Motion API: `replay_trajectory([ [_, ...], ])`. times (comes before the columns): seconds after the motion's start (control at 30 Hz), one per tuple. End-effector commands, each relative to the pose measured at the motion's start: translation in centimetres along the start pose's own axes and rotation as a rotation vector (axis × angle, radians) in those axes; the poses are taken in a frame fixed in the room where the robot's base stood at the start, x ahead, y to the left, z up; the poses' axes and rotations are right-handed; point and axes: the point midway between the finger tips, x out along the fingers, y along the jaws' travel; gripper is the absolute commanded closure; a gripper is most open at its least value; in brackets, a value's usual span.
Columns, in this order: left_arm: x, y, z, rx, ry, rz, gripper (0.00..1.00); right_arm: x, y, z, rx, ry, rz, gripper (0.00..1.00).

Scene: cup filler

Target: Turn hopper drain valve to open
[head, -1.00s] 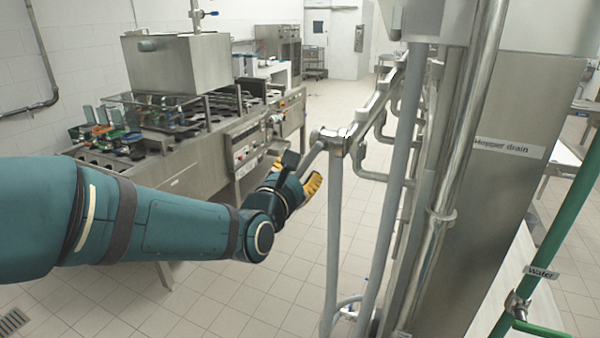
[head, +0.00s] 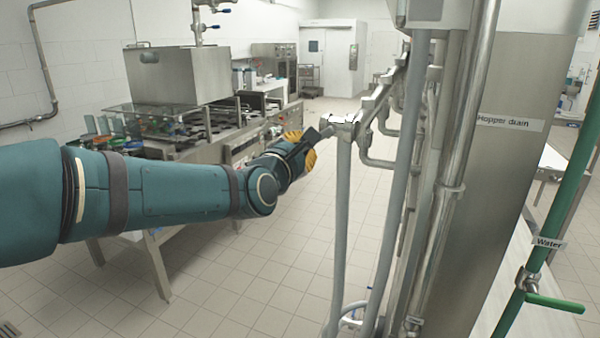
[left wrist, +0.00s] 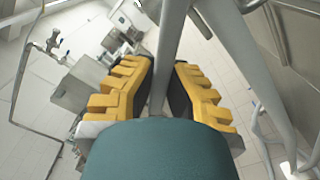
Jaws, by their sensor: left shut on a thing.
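The valve (head: 345,124) is a metal fitting on top of a grey vertical pipe (head: 341,230), in the middle of the head view. A short grey lever (head: 321,134) slants from it down and left. My left gripper (head: 308,142), with yellow-orange fingers, is shut on this lever at its outer end. In the left wrist view, the grey lever (left wrist: 165,65) runs between the yellow fingers of my gripper (left wrist: 165,88); the lower part of the grip is hidden by my teal wrist. A "Hopper drain" label (head: 510,122) is on the steel column to the right. My right gripper is not in view.
Grey pipes (head: 403,180) and the steel column (head: 485,200) stand close on the right. A green water pipe (head: 565,190) is at the far right. A steel machine (head: 180,75) stands at the back left. The tiled floor between is clear.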

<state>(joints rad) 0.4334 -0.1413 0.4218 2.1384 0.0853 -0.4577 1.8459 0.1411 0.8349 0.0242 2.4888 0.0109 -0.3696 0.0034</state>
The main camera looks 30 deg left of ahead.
Motion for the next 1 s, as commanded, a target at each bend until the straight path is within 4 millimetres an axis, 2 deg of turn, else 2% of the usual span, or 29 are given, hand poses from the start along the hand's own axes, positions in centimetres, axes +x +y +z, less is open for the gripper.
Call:
replay_trajectory([
  [0.03, 0.0, 0.1, -0.1, 0.044, -0.003, 0.004, 1.0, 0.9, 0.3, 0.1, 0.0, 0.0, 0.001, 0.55],
  [0.1, 0.0, 0.6, 0.0, 0.11, -0.002, 0.004, 1.0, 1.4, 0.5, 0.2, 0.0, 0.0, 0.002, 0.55],
  [0.37, 0.0, 2.3, 0.4, 0.357, 0.0, 0.002, 1.0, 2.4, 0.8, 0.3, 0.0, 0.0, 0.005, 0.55],
  [0.7, 0.0, 4.1, 1.5, 0.658, 0.001, 0.002, 1.0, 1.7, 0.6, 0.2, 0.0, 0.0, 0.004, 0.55],
  [1.0, 0.0, 4.9, 2.2, 0.839, 0.002, 0.002, 1.0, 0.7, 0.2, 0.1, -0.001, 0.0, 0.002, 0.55],
])
